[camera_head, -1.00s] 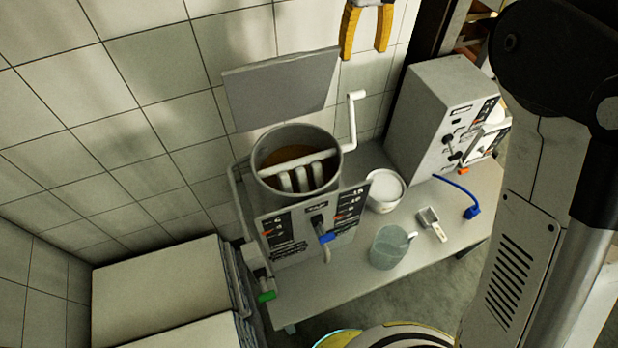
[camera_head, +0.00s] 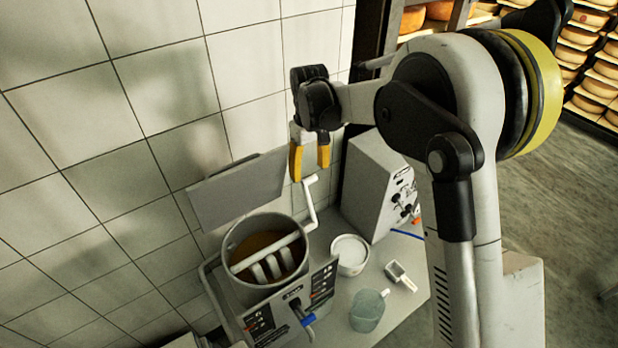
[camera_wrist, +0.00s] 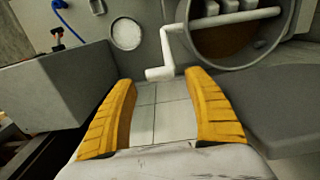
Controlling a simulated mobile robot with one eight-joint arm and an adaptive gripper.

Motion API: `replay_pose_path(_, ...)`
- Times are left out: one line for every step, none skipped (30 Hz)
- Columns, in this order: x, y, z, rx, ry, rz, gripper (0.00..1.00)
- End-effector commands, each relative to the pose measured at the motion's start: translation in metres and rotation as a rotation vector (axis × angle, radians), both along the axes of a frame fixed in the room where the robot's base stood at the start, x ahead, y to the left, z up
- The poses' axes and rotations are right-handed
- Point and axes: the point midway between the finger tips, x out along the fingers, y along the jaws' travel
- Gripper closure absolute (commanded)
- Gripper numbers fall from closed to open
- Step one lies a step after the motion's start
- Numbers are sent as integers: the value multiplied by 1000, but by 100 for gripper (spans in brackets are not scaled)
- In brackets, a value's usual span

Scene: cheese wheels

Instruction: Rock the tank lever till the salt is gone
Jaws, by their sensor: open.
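The round metal tank (camera_head: 233,232) holds an amber-brown liquid, with a white paddle bar (camera_head: 267,255) across it. The white crank-shaped lever (camera_head: 312,208) rises at the tank's right side. In the wrist view the lever's grip (camera_wrist: 160,73) lies just beyond the fingers, toward the left finger's side of the gap, and the tank (camera_wrist: 238,62) is at upper right. My gripper (camera_head: 310,168), with yellow fingers, is open and empty above the lever, not seen touching it. It also shows in the wrist view (camera_wrist: 163,82). Salt inside the tank cannot be made out.
A white bowl of white grains (camera_head: 349,252), a small scoop (camera_head: 400,276) and a clear jug (camera_head: 369,312) stand on the bench right of the tank. A grey control box (camera_head: 375,190) stands behind. A grey lid panel (camera_head: 237,192) is raised by the tiled wall.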

Motion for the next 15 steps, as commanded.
replay_pose_path(0,0,-9,0,0,0,39)
replay_pose_path(0,0,-14,0,0,0,39)
replay_pose_path(0,0,-19,0,0,0,39)
replay_pose_path(0,0,-23,0,0,0,39)
replay_pose_path(0,0,-26,0,0,0,39)
replay_pose_path(0,0,-29,0,0,0,39)
replay_pose_path(0,0,-31,0,0,0,39)
replay_pose_path(0,0,-33,0,0,0,39)
replay_pose_path(0,0,-34,0,0,0,39)
replay_pose_path(0,0,-35,0,0,0,39)
replay_pose_path(0,0,-36,0,0,0,39)
replay_pose_path(0,0,-36,0,0,0,39)
replay_pose_path(0,0,-36,0,0,0,39)
replay_pose_path(0,0,-36,0,0,0,39)
replay_pose_path(0,0,-36,0,0,0,39)
